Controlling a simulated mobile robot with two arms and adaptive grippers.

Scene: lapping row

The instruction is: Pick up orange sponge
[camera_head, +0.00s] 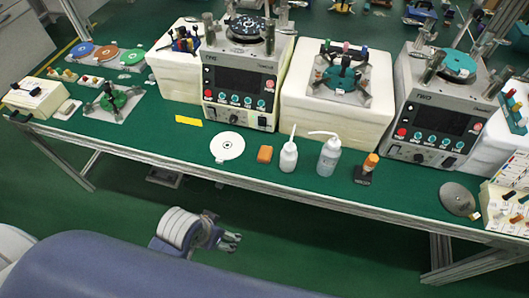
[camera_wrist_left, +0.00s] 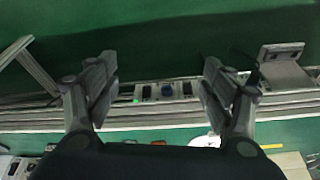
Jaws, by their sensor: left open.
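The orange sponge (camera_head: 265,154) is a small block lying on the green bench top (camera_head: 215,172), between a white disc and a white squeeze bottle. My left gripper (camera_head: 236,242) is open and empty in the head view, in front of the bench and lower than its front edge, apart from the sponge. In the left wrist view its two fingers (camera_wrist_left: 160,85) are spread with nothing between them. A small orange patch at the bottom of that view, partly hidden by the gripper body, may be the sponge. My right gripper does not show.
A white disc (camera_head: 228,147) lies left of the sponge. A white squeeze bottle (camera_head: 288,155), a clear bottle (camera_head: 328,156) and an orange-topped item (camera_head: 368,167) stand to its right. Two lapping machines (camera_head: 240,82) (camera_head: 440,110) stand behind. The bench's front rail (camera_head: 200,174) lies between gripper and sponge.

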